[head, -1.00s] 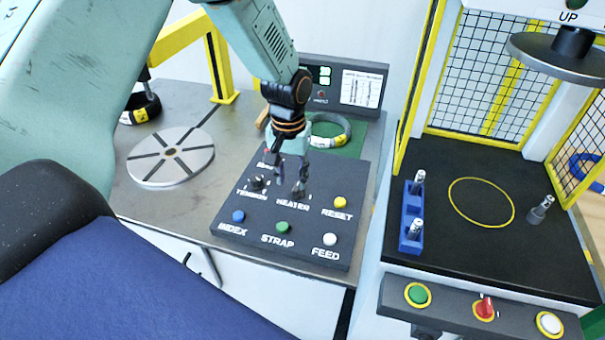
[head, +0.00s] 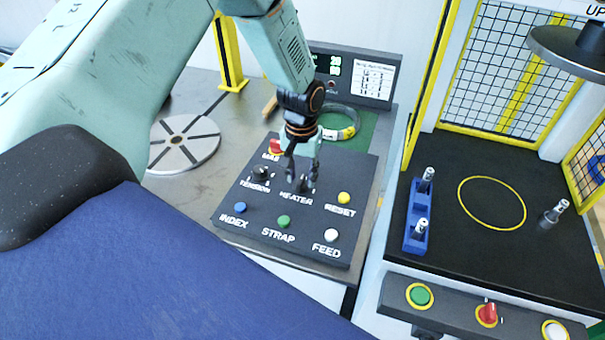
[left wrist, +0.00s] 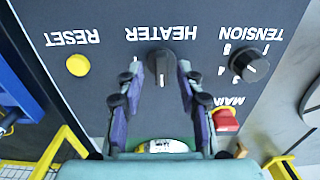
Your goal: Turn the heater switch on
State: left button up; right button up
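The heater switch (left wrist: 160,66) is a dark rotary knob above the HEATER label on the sloped control panel (head: 262,217). In the left wrist view its bar lies roughly in line with my fingers. My left gripper (left wrist: 160,72) is open, with one finger on each side of the knob. A gap shows on both sides in that view; I cannot tell how deep the fingertips reach. In the head view my left gripper (head: 302,178) points down at the knob and partly hides it. My right gripper is in neither view.
Close by are the tension knob (head: 261,173), red main switch (head: 275,147) and yellow reset button (head: 344,197). Index (head: 240,206), strap (head: 284,221) and feed (head: 331,235) buttons line the front. A display box (head: 348,78) stands behind; a yellow-framed cage is on the right.

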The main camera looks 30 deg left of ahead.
pick_arm(q)
jog(key=shift+s+a+f, duration=0.1)
jog(key=shift+a+f, duration=0.1)
jog(key=shift+f, duration=0.1)
jog(key=shift+d, duration=0.2)
jog(key=c, duration=0.4)
jog(key=shift+a, duration=0.1)
grip_shut()
